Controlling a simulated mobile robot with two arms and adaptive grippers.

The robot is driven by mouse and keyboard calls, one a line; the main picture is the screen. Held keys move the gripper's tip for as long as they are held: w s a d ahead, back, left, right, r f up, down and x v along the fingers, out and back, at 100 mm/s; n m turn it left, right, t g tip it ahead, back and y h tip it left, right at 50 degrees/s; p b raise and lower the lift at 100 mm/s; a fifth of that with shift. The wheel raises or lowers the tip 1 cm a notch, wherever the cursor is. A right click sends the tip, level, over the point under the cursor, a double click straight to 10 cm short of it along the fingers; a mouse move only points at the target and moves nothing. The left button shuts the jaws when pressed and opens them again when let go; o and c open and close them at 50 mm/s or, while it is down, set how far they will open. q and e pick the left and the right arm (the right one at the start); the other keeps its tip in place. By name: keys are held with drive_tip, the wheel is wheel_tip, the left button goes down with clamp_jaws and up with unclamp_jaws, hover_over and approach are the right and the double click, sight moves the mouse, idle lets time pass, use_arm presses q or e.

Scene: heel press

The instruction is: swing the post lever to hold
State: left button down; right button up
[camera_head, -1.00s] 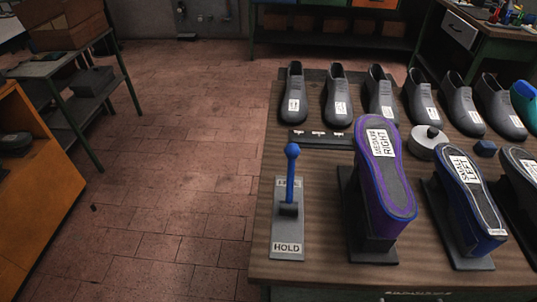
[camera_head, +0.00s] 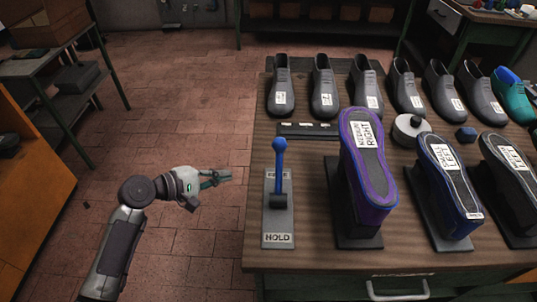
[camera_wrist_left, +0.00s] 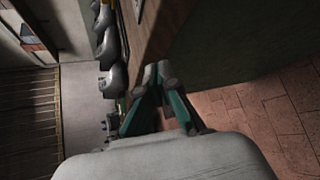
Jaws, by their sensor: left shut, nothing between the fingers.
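The post lever (camera_head: 279,172) is a blue rod with a round blue knob, standing upright on a grey plate (camera_head: 266,218) at the left end of the workbench. The plate has a HOLD label (camera_head: 278,238) at its near end and another label, partly hidden by the lever, at its far end. My left gripper (camera_head: 229,175) is shut and empty. It is over the floor just left of the bench edge, apart from the lever, pointing right. In the left wrist view its green fingers (camera_wrist_left: 157,75) come together beside the bench side. My right gripper is not in view.
A purple-edged shoe sole marked MEDIUM RIGHT (camera_head: 367,165) stands on a black stand right of the lever. More soles stand beyond it. Several grey shoes (camera_head: 323,88) line the back of the bench (camera_head: 310,250). A round grey disc (camera_head: 409,129) lies mid-bench. Floor left of the bench is open.

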sight(279, 169)
use_arm(q)
wheel_tip(279, 169, up, 9)
drive_tip(key=s+d+m+g+h, duration=0.1)
drive_tip(key=s+d+h, duration=0.1)
drive_tip(key=shift+s+d+r, duration=0.2)
drive_tip(key=shift+s+d, duration=0.1)
drive_tip(key=shift+s, duration=0.1)
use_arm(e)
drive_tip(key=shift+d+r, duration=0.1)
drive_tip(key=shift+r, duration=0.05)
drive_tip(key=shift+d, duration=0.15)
use_arm(q)
drive_tip(key=p+x, duration=0.1)
drive_tip(key=x, duration=0.4)
drive_tip(key=p+x, duration=0.1)
drive_tip(key=x, duration=0.3)
drive_tip(key=shift+w+d+r, duration=0.1)
drive_tip(key=shift+d, duration=0.3)
drive_tip(key=shift+s+d+r+p, duration=0.2)
drive_tip(key=shift+s+r+p, duration=0.2)
drive_tip(key=shift+s, duration=0.2)
drive_tip(key=shift+s+d+r+p, duration=0.2)
drive_tip(key=shift+s+r+p, duration=0.1)
drive_tip(key=shift+s+p, duration=0.3)
drive_tip(key=shift+s+r, duration=0.15)
drive_tip(key=shift+s, duration=0.35)
drive_tip(key=shift+w+d, duration=0.1)
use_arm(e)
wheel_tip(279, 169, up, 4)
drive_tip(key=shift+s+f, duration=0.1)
